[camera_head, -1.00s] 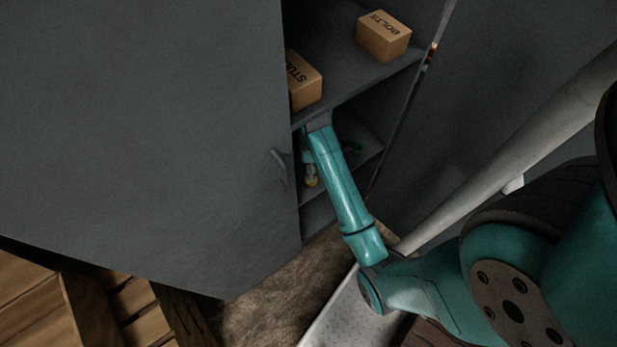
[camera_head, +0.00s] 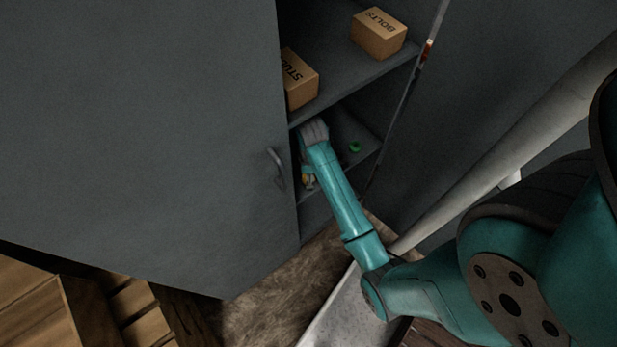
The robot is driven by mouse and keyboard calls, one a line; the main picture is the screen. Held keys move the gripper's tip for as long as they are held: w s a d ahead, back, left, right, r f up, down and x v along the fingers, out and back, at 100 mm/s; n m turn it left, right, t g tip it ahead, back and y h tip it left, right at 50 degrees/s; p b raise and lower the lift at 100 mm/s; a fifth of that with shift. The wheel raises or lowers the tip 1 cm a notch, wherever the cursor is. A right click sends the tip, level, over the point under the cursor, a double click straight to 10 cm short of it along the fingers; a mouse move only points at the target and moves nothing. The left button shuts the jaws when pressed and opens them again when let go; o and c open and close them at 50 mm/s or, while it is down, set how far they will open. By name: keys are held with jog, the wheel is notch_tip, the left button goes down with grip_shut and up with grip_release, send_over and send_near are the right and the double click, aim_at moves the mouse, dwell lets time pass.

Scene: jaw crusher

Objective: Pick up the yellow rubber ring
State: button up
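A small yellow thing (camera_head: 309,181) shows low in the cabinet, just left of my arm on the lower shelf. It may be the yellow rubber ring, but it is too small and too covered to tell. My teal arm reaches into the lower compartment, under the shelf with the boxes. The end of the arm (camera_head: 314,133) is in the shade there. The fingers of my gripper are hidden, so I cannot see whether they hold anything.
A green ring-like thing (camera_head: 355,147) lies on the lower shelf (camera_head: 368,158), right of my arm. A BOLTS box (camera_head: 379,33) and a second box (camera_head: 300,78) stand on the shelf above.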

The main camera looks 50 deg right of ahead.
jog(key=c, duration=0.5)
jog(key=shift+o, duration=0.2)
jog(key=shift+r, duration=0.1)
